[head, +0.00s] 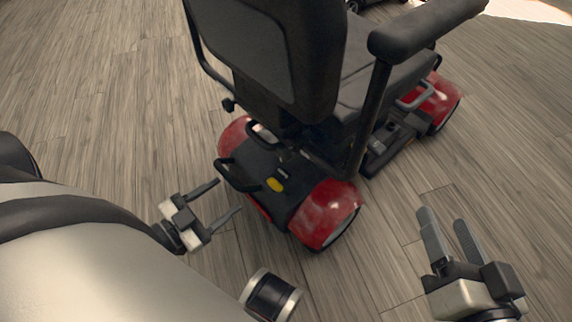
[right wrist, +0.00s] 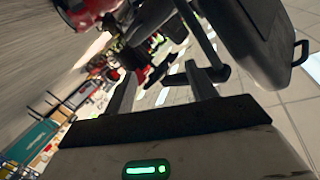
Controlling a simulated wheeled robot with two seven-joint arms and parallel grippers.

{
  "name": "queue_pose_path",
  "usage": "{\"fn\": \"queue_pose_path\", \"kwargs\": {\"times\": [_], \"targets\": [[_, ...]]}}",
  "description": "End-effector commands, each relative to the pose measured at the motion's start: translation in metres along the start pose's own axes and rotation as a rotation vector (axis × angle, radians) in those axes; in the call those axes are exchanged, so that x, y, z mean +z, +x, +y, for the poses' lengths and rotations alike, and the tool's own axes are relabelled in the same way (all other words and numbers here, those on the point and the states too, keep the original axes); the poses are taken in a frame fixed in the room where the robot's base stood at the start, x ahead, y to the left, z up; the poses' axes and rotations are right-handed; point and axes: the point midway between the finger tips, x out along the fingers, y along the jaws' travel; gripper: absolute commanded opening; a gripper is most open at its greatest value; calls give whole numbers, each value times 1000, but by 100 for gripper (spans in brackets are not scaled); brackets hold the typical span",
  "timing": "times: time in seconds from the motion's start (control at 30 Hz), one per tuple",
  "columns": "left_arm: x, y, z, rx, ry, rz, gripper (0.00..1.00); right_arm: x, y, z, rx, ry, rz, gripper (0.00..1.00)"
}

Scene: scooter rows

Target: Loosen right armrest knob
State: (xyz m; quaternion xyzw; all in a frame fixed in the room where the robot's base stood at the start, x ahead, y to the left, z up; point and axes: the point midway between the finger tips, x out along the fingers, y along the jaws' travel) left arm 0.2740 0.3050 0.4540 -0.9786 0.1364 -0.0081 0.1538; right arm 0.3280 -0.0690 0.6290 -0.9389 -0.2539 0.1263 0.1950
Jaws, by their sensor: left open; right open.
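A mobility scooter with a black seat (head: 275,60) and red rear fenders (head: 328,212) stands seen from behind. Its right armrest (head: 425,28) is a black pad on a dark post (head: 371,115). I cannot make out the right armrest's knob in the head view. A small black knob (head: 228,104) shows on the seat's left side. My right gripper (head: 441,216) is open and empty, right of the right rear wheel and apart from the post. In the right wrist view, dark scooter parts (right wrist: 250,45) lie beyond the fingers. My left gripper (head: 229,197) is open and empty, behind the left rear corner.
The scooter's rear deck (head: 262,178) has a black handle and a yellow oval mark. Wood-plank floor (head: 110,90) is clear to the left and right. In the right wrist view, other scooters (right wrist: 150,50) and colourful shelves (right wrist: 40,135) stand in the background.

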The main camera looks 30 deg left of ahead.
Motion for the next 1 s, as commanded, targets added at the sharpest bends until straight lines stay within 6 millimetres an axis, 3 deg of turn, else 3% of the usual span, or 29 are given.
{"fn": "queue_pose_path", "kwargs": {"times": [0.17,0.43,0.7,1.0], "targets": [[4,5,0,10,8,33,56,2,1,-1,-19,16,15,56],[2,57,1,8,8,37,56,-1,2,-4,-55,60,58,56],[1,115,2,8,9,35,56,-34,10,-4,-91,-135,250,56],[-1,151,2,8,6,30,56,-59,9,-11,-119,-285,396,56]]}}
